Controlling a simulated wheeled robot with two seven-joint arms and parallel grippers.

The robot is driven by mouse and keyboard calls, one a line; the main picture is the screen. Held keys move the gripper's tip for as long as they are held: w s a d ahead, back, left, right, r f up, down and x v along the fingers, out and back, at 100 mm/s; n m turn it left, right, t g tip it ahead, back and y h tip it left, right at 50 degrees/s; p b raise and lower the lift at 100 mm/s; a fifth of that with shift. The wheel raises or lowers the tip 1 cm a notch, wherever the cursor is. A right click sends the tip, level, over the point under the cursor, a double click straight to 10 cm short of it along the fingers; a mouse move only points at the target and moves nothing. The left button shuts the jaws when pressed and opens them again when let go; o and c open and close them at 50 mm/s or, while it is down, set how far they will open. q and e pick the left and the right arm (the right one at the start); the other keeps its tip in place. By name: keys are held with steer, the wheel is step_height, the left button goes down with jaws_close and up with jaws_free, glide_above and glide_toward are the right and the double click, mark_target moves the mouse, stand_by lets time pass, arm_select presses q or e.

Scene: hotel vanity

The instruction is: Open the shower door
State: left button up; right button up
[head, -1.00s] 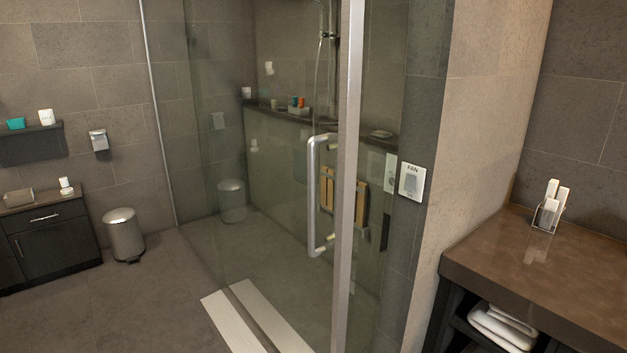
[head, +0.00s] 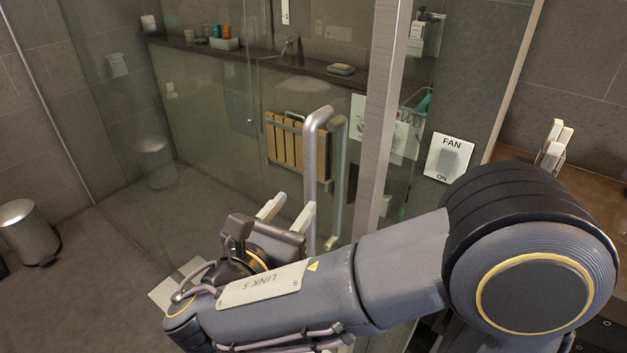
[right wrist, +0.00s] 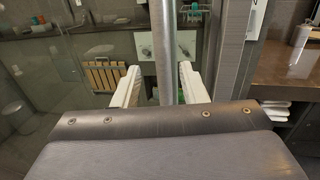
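The glass shower door (head: 225,150) stands beside a brushed metal post (head: 378,130) and looks shut against it. Its silver vertical bar handle (head: 312,170) is on the near side of the glass. My right gripper (head: 295,203) is low at the handle with its two pale fingers apart. In the right wrist view, the handle bar (right wrist: 163,45) runs upright between the open fingers of the right gripper (right wrist: 159,69). Whether either finger touches the bar I cannot tell. The handle's lower end is partly hidden by my gripper. My left gripper is not in view.
A fan switch (head: 449,159) is on the wall right of the post, near my right arm. A brown counter (right wrist: 290,70) stands at the right. A metal bin (head: 29,232) stands on the floor at the left.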

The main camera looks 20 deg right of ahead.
mark_target(307, 192)
steer(key=x, duration=0.6)
steer(key=shift+w+d+p, duration=0.1)
steer(key=shift+d+p, duration=0.25)
steer(key=shift+p, duration=0.05)
jaws_close()
